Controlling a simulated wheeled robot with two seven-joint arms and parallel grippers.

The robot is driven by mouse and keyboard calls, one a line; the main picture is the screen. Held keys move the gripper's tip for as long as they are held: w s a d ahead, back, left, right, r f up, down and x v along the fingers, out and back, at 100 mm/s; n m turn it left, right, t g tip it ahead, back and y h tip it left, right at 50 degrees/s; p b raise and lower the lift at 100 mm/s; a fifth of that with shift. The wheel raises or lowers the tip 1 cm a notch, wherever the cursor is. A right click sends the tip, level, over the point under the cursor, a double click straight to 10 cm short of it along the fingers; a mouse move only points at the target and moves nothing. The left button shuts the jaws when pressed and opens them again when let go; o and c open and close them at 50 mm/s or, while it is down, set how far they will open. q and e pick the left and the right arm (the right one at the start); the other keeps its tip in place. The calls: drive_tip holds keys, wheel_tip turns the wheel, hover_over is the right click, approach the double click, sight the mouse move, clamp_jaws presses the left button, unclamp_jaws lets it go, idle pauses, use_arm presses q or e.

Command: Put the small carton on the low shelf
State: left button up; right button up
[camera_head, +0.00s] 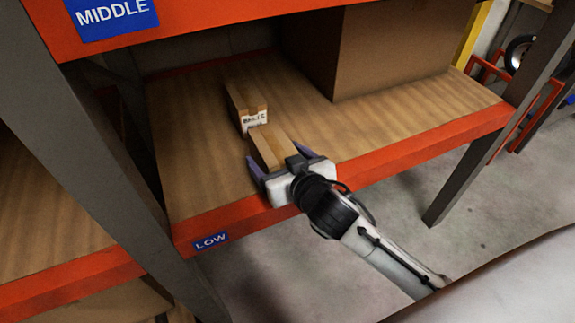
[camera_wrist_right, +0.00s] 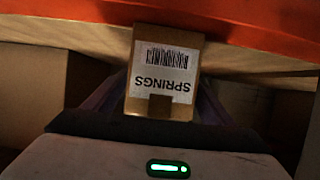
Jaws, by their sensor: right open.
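A small brown carton (camera_head: 268,147) is on the wooden deck of the low shelf (camera_head: 200,180), near its front edge. In the right wrist view this carton (camera_wrist_right: 163,75) shows a white label reading SPRINGS, upside down, with a barcode. My right gripper (camera_head: 277,157) is at the shelf's front edge, with its purple fingers apart on either side of the carton. It is open; I cannot tell whether a finger touches the carton. My left gripper is not in view.
Another small carton (camera_head: 245,104) with a white label stands just behind the first. A large brown box (camera_head: 390,50) fills the back right. The orange front beam (camera_head: 410,152) carries a LOW sign (camera_head: 210,241), and the MIDDLE beam (camera_head: 200,18) crosses above. Deck to the right is clear.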

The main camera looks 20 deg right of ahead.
drive_tip(key=v, duration=1)
drive_tip(key=s+f+g, duration=0.1)
drive_tip(key=s+f, duration=0.4)
drive_tip(key=f, duration=0.4)
drive_tip(key=s+f+n+g+y, duration=0.1)
drive_tip(key=s+f+g, duration=0.1)
drive_tip(key=s+f, duration=0.3)
drive_tip(key=s+f+g+y, duration=0.1)
drive_tip(key=s+f, duration=0.4)
drive_tip(key=f, duration=0.7)
drive_tip(key=shift+a+f+n+g, duration=0.3)
drive_tip(key=shift+g, duration=0.1)
drive_tip(key=shift+c, duration=0.2)
